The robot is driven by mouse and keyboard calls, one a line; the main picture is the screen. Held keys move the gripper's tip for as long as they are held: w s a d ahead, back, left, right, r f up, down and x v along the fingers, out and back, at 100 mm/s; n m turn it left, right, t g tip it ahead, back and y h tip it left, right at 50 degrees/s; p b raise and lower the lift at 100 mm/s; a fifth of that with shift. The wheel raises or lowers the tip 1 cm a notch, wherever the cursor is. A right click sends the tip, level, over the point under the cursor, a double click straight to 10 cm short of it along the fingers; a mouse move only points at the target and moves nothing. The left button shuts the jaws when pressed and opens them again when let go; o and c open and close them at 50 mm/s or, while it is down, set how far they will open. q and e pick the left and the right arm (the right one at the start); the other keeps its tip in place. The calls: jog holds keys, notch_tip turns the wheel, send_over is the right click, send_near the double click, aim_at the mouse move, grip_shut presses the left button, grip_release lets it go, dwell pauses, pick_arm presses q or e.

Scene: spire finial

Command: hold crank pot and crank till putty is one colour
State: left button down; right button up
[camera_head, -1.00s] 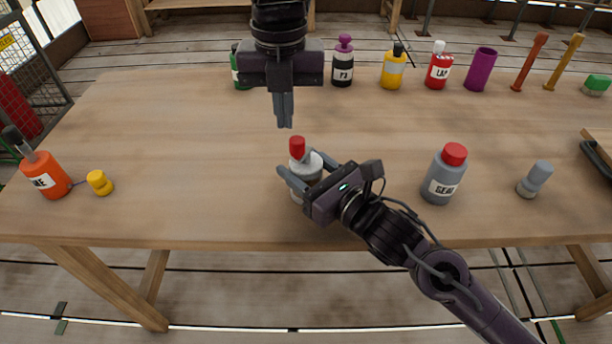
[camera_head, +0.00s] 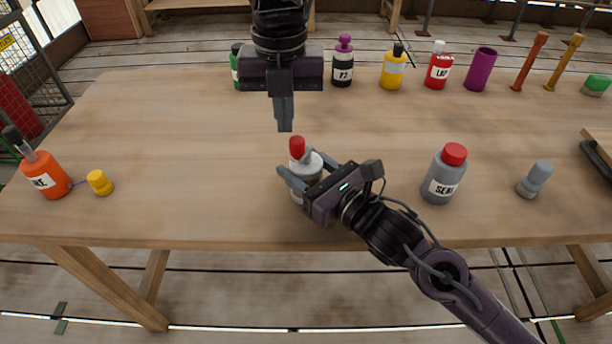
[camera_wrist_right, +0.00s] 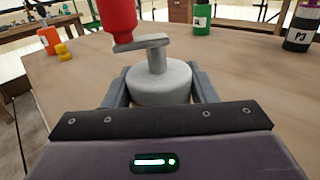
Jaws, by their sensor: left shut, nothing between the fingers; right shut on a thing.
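The crank pot (camera_head: 314,168) stands upright near the front middle of the table, a pale grey pot with a red crank knob (camera_head: 297,147) on top. In the right wrist view its round lid (camera_wrist_right: 160,84) carries a short post, a flat crank arm (camera_wrist_right: 143,43) and the red knob (camera_wrist_right: 118,15). My right gripper (camera_head: 300,174) is shut on the pot, one finger on each side. My left gripper (camera_head: 284,128) is shut and empty, pointing down just above and behind the red knob, apart from it in the picture. The putty inside the pot is hidden.
A grey bottle with red cap (camera_head: 442,178) and a grey peg-like piece (camera_head: 534,180) stand to the right. An orange bottle (camera_head: 47,177) and a yellow piece (camera_head: 99,183) are at the left. Several bottles and tools line the back. The table between is clear.

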pick_arm(q)
jog(key=shift+f, duration=1.15)
jog(key=shift+d, duration=0.1)
notch_tip(320, 180, up, 7)
jog(key=shift+w+d, duration=0.15)
jog(key=shift+d, duration=0.2)
dwell(0.5)
jog(key=c, duration=2.2)
grip_release()
